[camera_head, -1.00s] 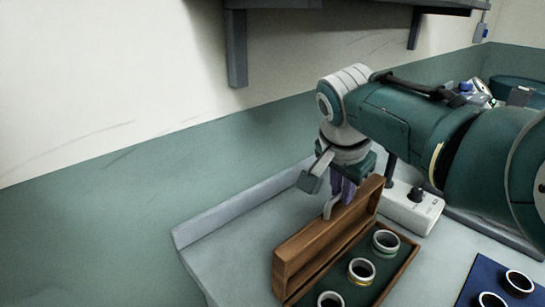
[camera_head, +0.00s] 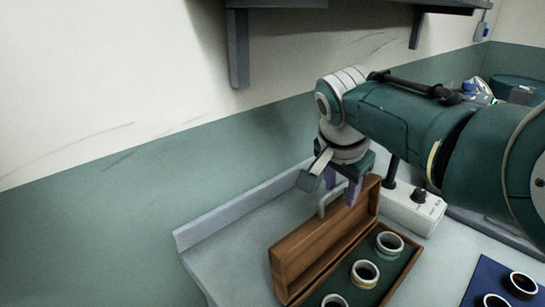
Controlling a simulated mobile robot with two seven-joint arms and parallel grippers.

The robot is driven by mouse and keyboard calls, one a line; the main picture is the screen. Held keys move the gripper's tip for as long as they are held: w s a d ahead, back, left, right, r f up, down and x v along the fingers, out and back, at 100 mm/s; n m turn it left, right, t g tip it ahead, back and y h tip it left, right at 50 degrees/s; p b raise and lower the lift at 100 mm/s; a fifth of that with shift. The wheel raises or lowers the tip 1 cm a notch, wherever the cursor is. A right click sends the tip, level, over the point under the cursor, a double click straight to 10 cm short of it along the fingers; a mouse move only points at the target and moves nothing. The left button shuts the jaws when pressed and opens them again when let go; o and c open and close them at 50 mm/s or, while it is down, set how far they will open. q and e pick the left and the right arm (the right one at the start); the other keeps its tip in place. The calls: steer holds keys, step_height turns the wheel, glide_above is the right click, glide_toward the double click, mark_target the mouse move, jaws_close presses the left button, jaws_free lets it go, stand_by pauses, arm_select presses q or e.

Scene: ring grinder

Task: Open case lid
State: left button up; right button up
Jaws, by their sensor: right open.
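The wooden case (camera_head: 330,247) stands on the table with its lid (camera_head: 295,255) raised at the back. Its dark green inside holds several rings, among them one ring (camera_head: 389,243) at the far end and another ring (camera_head: 364,272) nearer. My right gripper (camera_head: 341,190) is open, pointing down at the top edge of the lid. Its purple fingers are apart, with a light metal handle-like piece (camera_head: 330,199) beside them. Whether the fingers touch the lid I cannot tell. My left gripper is not in view.
A white box with a black knob (camera_head: 418,203) stands behind the case, close to my right arm. A blue mat (camera_head: 483,277) with several rings lies at the lower right. A grey raised edge (camera_head: 235,211) runs along the table's back, below the wall.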

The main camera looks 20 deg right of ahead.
steer(key=shift+s+a+r, duration=0.1)
steer(key=shift+r, duration=0.15)
steer(key=p+v, duration=0.2)
steer(key=v, duration=0.7)
steer(key=shift+r+p, duration=0.25)
steer(key=shift+p, duration=0.05)
